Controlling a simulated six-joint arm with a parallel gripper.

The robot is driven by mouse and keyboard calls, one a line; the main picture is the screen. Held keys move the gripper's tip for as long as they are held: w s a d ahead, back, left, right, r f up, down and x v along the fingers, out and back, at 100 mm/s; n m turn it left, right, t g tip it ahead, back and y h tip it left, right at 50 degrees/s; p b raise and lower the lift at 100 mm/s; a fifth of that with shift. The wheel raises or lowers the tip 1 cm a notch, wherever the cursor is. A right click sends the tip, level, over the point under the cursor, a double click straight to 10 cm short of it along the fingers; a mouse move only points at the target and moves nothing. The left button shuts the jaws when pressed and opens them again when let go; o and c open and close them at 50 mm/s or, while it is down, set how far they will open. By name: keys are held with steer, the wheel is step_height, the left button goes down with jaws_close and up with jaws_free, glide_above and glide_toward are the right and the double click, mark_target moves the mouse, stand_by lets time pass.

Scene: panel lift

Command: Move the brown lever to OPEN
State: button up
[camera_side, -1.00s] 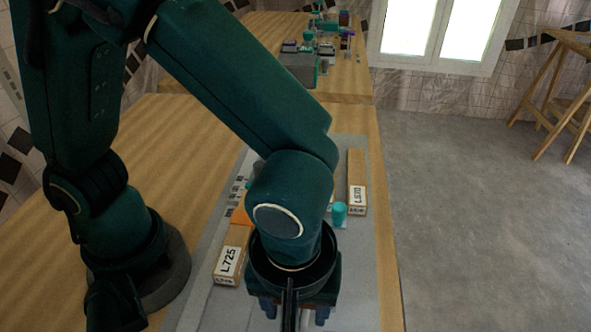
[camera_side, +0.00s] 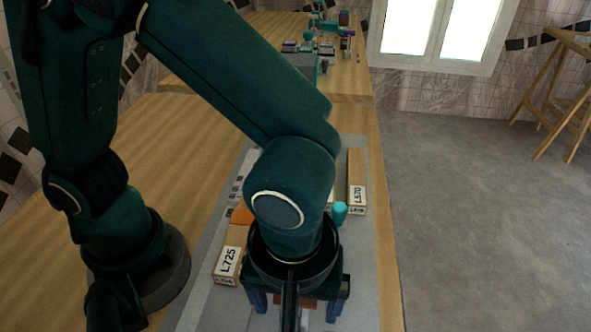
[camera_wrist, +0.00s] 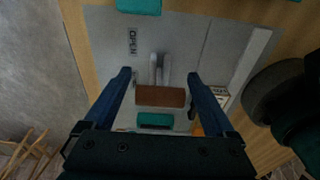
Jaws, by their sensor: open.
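The brown lever (camera_wrist: 160,96) shows in the wrist view as a brown crossbar at the end of a grey slotted mount. My gripper (camera_wrist: 159,76) is open, with one blue finger on each side of the brown bar. Gaps show between the bar and both fingers, and I cannot tell the height difference. The word OPEN (camera_wrist: 132,41) is printed on the grey panel (camera_wrist: 205,40), up and to the left of the bar. In the side view my gripper (camera_side: 297,304) points down over the near part of the panel, and my arm hides most of the lever.
A teal bar (camera_wrist: 155,120) lies just below the brown one in the wrist view, and another teal piece (camera_wrist: 138,6) is at the top. In the side view, wooden blocks labelled L725 (camera_side: 229,262) and L670 (camera_side: 357,185) and a teal knob (camera_side: 339,212) stand nearby.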

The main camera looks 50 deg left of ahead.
steer(key=shift+s+d+r, duration=0.15)
steer(key=shift+r, duration=1.85)
